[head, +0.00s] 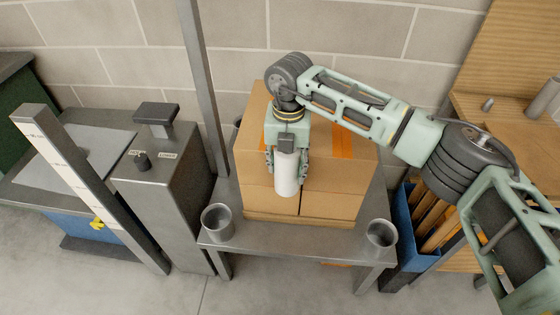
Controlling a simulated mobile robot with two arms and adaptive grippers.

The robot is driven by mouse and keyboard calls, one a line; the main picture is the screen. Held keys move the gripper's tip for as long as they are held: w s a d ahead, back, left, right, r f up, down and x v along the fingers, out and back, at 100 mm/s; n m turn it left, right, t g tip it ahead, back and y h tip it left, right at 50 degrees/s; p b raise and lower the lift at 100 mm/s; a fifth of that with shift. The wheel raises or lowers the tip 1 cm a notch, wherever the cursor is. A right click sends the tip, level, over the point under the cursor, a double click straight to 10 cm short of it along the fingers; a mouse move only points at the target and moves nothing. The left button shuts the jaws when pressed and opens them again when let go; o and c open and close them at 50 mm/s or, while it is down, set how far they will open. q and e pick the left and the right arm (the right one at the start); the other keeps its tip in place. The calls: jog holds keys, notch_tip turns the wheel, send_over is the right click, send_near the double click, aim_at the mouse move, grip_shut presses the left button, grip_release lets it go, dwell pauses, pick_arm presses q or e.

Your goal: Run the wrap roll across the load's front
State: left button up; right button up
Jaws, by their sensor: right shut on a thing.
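The load (338,205) is a stack of brown cardboard boxes with orange tape on top, on a small grey metal table (300,237). My right gripper (287,165) reaches down over the load from above. It is shut on the wrap roll (288,182), a white cylinder held upright at the load's front, near its middle. The gripper's body hides the roll's upper end. I cannot tell whether the roll touches the boxes, and no film shows clearly. My left gripper is not in view.
Grey cups (217,221) and (381,234) stand at the table's front corners. A metal post (203,90) rises behind on the left. A blue bin (408,225) is right. The floor in front is clear.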

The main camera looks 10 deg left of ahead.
jog(key=d+p, duration=0.1)
jog(key=d, duration=0.9)
dwell(1.1)
jog(key=shift+d, duration=0.15)
jog(key=d, duration=0.8)
jog(key=shift+d, duration=0.15)
dwell(0.7)
jog(key=shift+w+r, duration=0.1)
